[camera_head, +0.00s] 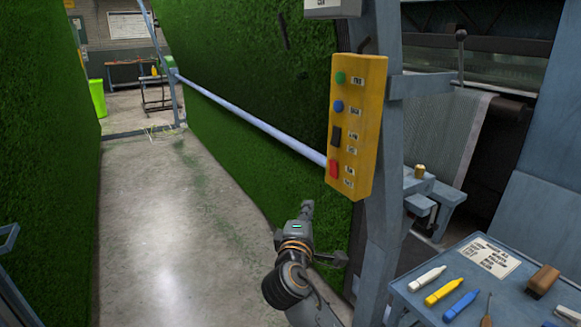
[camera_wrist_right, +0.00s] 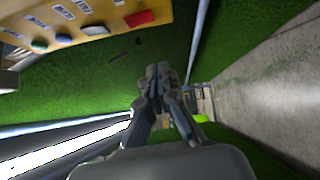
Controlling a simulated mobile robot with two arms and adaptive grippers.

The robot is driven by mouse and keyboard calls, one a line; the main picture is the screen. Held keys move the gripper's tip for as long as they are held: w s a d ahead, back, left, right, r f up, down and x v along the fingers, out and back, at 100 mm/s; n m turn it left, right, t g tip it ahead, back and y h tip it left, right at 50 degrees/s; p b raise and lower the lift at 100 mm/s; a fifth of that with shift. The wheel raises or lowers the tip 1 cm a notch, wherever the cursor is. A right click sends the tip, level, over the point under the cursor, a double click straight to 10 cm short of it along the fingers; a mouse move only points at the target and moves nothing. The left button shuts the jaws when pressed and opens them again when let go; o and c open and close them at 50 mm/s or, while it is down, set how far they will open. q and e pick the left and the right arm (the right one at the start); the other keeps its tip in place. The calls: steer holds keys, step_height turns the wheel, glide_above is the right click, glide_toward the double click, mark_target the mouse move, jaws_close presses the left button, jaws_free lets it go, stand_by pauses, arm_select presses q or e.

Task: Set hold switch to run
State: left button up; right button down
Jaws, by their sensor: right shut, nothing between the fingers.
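A yellow control box (camera_head: 357,120) hangs on a grey post. From the top it carries a green button (camera_head: 340,77), a blue button (camera_head: 338,106), a black switch (camera_head: 336,135) and a red switch (camera_head: 333,169), with small labels beside them. The label words are too small to read surely, so I cannot tell the red switch's setting. My right gripper (camera_head: 307,207) is shut and empty, below and left of the box, apart from it. In the right wrist view my gripper (camera_wrist_right: 158,72) points away, with the box (camera_wrist_right: 105,12) and red switch (camera_wrist_right: 139,18) at upper left. My left gripper is not in view.
Green turf walls (camera_head: 245,60) stand on both sides of a concrete aisle (camera_head: 165,230). A pale rail (camera_head: 250,122) runs along the right turf toward the box. A grey-blue table (camera_head: 425,300) with markers stands at lower right. Machinery fills the right side.

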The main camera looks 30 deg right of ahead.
step_height(320, 180, up, 3)
steer(key=p, duration=0.5)
glide_toward(330, 163)
steer(key=shift+h, duration=0.4)
steer(key=shift+f+x, duration=0.15)
steer(key=shift+x, duration=1.35)
steer(key=shift+f+x, duration=0.15)
steer(key=shift+x, duration=1.3)
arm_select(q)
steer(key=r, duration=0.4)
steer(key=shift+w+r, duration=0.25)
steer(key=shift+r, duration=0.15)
arm_select(e)
steer(key=shift+w+a, duration=0.15)
